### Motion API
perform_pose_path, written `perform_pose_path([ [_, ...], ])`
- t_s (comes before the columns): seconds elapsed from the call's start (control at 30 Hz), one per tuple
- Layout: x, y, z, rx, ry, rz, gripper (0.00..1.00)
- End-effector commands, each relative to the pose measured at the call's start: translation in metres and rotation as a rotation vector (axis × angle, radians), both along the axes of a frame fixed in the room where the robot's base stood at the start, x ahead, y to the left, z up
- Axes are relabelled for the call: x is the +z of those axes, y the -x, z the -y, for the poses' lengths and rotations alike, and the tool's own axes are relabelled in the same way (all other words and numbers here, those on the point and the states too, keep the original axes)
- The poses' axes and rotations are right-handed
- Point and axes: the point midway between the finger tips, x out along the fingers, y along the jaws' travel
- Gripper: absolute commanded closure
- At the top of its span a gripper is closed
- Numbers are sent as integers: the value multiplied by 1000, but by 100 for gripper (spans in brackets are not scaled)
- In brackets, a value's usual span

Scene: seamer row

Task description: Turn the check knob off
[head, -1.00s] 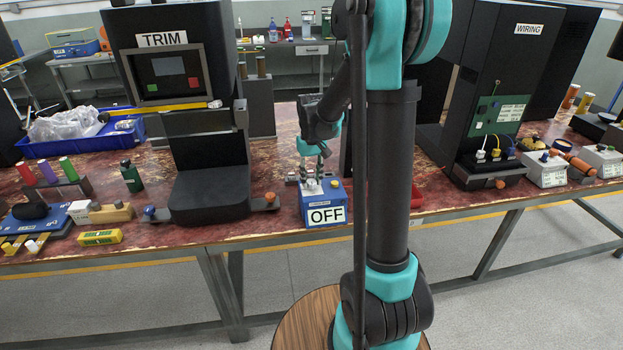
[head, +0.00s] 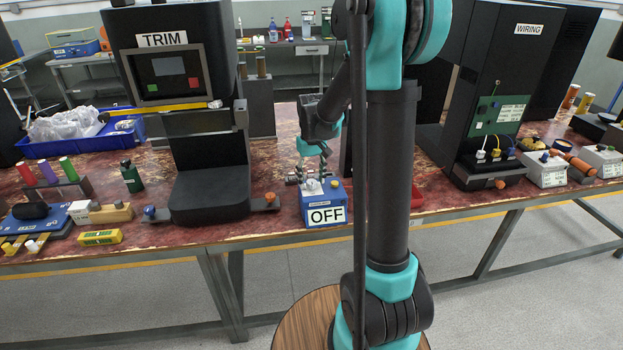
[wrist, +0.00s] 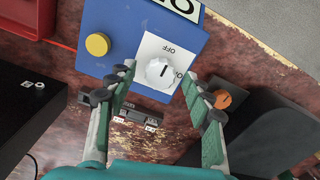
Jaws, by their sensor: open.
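The check knob (wrist: 158,72) is a white round knob with a dark line. It sits on a white plate marked OFF on the blue box (wrist: 110,22); another label beside it is partly cut by a finger. I cannot tell for sure which mark the line faces. The blue box (head: 341,193) also shows in the head view, with a large OFF sign on its front. My gripper (wrist: 158,78) is open, its green-padded fingers apart on either side of the knob, with no clear contact. In the head view my gripper (head: 313,178) is low over the box, hiding part of its top.
A yellow button (wrist: 97,44) is on the same box. A red tray (wrist: 20,18) lies beside it. The black TRIM machine (head: 210,190) stands left of the box, with an orange knob (head: 270,197) near. The WIRING station (head: 485,160) is to the right.

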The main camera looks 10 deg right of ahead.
Motion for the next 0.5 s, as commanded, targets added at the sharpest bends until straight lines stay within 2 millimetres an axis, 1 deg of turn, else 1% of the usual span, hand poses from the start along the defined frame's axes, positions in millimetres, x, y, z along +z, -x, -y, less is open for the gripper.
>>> perform_pose_path([
  [0.13,3,0,0,0,0,0,49],
  [0.23,13,0,0,0,0,0,49],
  [0.37,36,0,0,0,0,0,49],
  [0.5,65,1,0,0,0,0,49],
])
